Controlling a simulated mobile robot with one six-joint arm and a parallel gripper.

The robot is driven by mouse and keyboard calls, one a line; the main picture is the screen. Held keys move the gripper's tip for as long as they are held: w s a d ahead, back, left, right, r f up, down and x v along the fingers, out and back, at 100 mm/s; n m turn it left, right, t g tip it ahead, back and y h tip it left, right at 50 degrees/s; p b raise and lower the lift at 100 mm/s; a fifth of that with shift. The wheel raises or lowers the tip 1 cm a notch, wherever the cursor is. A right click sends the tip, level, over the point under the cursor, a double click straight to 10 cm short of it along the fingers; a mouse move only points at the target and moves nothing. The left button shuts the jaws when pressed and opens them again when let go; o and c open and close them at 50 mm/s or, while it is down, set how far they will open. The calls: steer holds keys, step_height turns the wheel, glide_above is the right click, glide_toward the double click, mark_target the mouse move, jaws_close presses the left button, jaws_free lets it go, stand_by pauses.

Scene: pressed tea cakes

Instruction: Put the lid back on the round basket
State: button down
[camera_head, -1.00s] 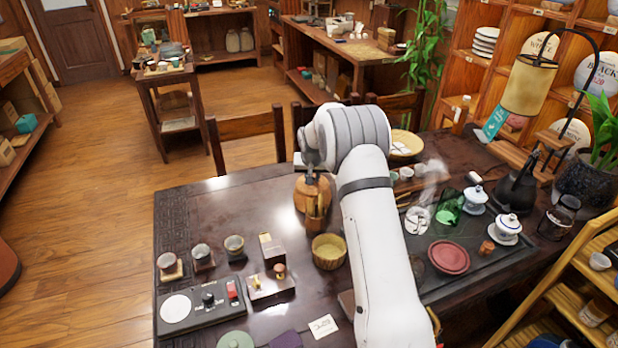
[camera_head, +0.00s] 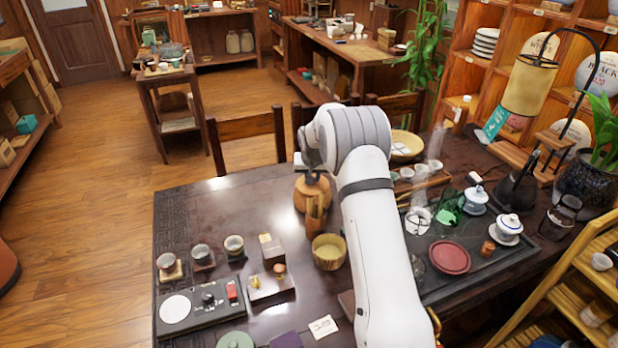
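A small round yellow-tan basket (camera_head: 329,252) stands on the dark table near the middle, left of my arm. Its top looks open. A wider shallow round tan woven piece (camera_head: 405,146) lies at the far side of the table, behind my arm, with something pale in it. I cannot tell whether it is a basket or a lid, and I see no clear lid elsewhere. My white arm reaches up over the table and bends at its top. Its grey far end shows above a round orange-brown object (camera_head: 312,194). My gripper's fingers cannot be made out.
To the right are a dark tea tray (camera_head: 470,285) with a red dish (camera_head: 450,257), lidded cups and a black kettle (camera_head: 518,190). The table's far-left part is clear.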

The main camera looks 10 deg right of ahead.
steer(key=c, duration=1.2)
jaws_free()
steer(key=shift+o, duration=0.6)
steer(key=o, duration=0.4)
steer(key=shift+c, duration=0.2)
steer(key=shift+w+r, duration=0.1)
steer(key=shift+r+p, duration=1.35)
steer(key=shift+r, duration=2.05)
steer(key=shift+c, duration=0.6)
